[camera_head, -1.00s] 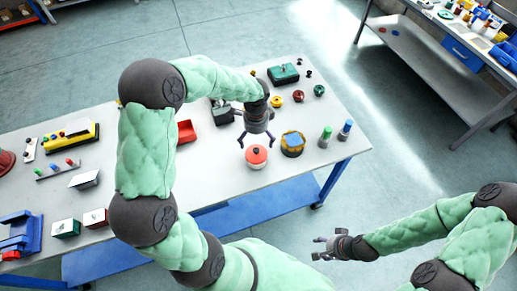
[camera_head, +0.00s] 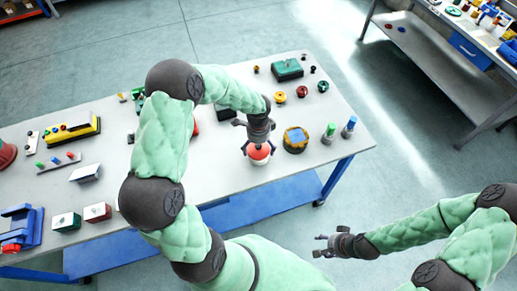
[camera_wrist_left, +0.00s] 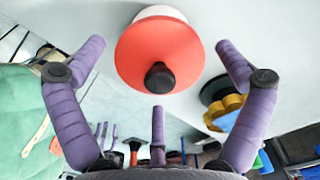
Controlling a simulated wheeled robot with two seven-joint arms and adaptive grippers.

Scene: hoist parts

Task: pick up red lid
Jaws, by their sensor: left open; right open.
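The red lid (camera_head: 258,152) sits near the front edge of the table, below my left gripper (camera_head: 258,145). In the left wrist view the lid (camera_wrist_left: 160,52) is a wide red disc with a black knob (camera_wrist_left: 159,77) on top, over a white body (camera_wrist_left: 160,12). My left gripper's purple fingers (camera_wrist_left: 160,60) are spread to either side of the lid, open and empty. I cannot tell whether they touch it. My right gripper (camera_head: 318,246) is open and empty, off the table's front edge.
A round part with yellow and blue (camera_head: 295,139) stands close to the right of the lid. Green-topped (camera_head: 329,133) and blue-topped (camera_head: 349,127) cylinders stand beyond it. A dark green box (camera_head: 287,69) and several small knobs lie farther back.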

